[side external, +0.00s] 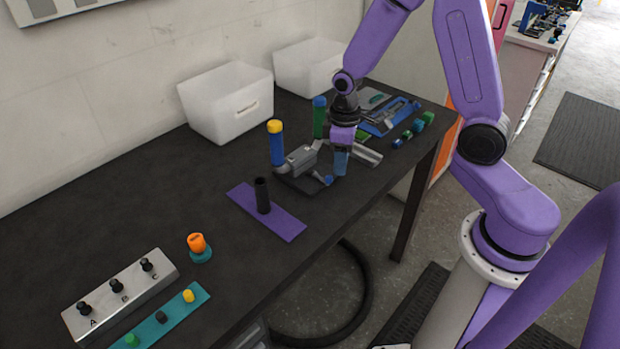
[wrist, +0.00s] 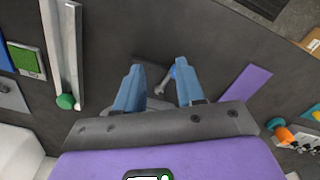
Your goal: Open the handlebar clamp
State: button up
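The handlebar clamp (side external: 301,158) is a grey block on a dark base plate (side external: 300,183) near the middle of the table. A small lever with a blue knob (side external: 328,180) sticks out at its front; the knob also shows in the wrist view (wrist: 173,73). Upright grips stand by the clamp, one blue with a yellow top (side external: 277,147) and one green with a blue top (side external: 319,120). My gripper (side external: 340,163) points down beside the clamp's right side. In the wrist view its blue fingers (wrist: 158,78) are apart, with the knob showing between them. Whether they touch the lever is unclear.
A silver channel (side external: 366,153) lies just right of my gripper. A purple strip with a black post (side external: 263,196) is in front left. White bins (side external: 228,103) stand behind. An orange-topped piece (side external: 197,243) and a labelled block (side external: 120,293) are at the front left.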

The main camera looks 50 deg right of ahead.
notch_tip(320, 180, up, 3)
jog(key=shift+r, duration=0.1)
dwell(0.4)
jog(key=s+a+r+n, duration=0.3)
jog(key=s+r, duration=0.1)
jog(key=s, duration=0.7)
jog(key=s+a+r+n, duration=0.3)
jog(key=s+a+r, duration=0.1)
jog(key=s, duration=0.7)
jog(key=shift+a+r+n, duration=0.2)
jog(key=shift+r+n, duration=0.1)
jog(key=shift+r, duration=0.2)
